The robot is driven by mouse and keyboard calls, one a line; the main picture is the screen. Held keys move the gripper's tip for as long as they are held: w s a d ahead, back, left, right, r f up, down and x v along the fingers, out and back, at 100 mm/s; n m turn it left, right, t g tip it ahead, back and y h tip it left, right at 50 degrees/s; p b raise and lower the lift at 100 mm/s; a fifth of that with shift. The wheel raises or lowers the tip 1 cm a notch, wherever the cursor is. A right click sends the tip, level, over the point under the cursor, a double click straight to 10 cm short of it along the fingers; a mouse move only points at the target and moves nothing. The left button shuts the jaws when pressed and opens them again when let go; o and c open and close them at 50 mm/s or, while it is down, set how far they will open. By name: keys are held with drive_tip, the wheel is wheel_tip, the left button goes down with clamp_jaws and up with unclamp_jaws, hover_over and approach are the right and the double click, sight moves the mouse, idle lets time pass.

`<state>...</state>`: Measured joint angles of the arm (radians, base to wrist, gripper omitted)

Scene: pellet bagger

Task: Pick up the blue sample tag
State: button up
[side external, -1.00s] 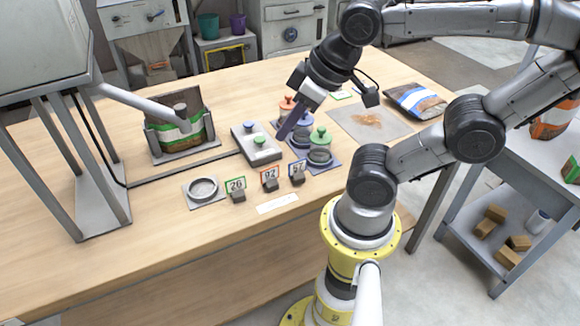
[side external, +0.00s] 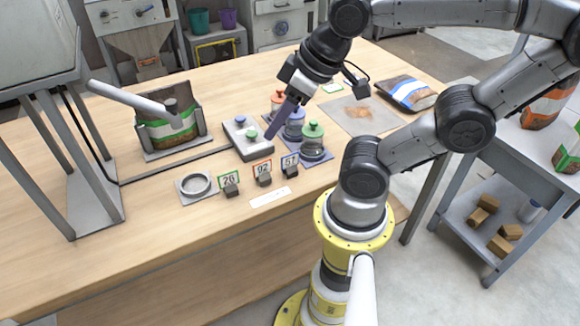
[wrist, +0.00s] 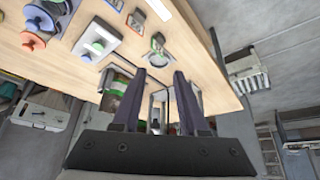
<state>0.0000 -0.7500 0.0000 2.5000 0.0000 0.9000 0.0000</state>
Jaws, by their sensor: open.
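The blue sample tag (side external: 290,161) is a small upright card with a blue border and the number 57, in a dark block on the bench. It is the rightmost of three number cards in the side view. My gripper (side external: 269,137) points down and left, its fingertips above the bench beside the grey two-knob block (side external: 247,140), behind and left of the tag and apart from it. In the wrist view my gripper (wrist: 160,74) is open, with nothing between the fingers.
The green card (side external: 229,180) and orange card (side external: 262,170) stand left of the blue tag. Lidded jars (side external: 312,140) stand close behind it. A round dish (side external: 196,184) lies at left, a white strip (side external: 270,197) in front. The front bench is mostly clear.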

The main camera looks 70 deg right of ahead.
drive_tip(key=n+g, duration=0.6)
drive_tip(key=n, duration=0.3)
hover_over(290, 155)
drive_tip(key=f, duration=0.8)
drive_tip(key=d+f, duration=0.1)
drive_tip(key=f, duration=0.3)
drive_tip(key=shift+a+f, duration=0.15)
drive_tip(key=shift+f, duration=1.25)
drive_tip(key=shift+a+f, duration=0.15)
drive_tip(key=shift+f, duration=1.2)
clamp_jaws()
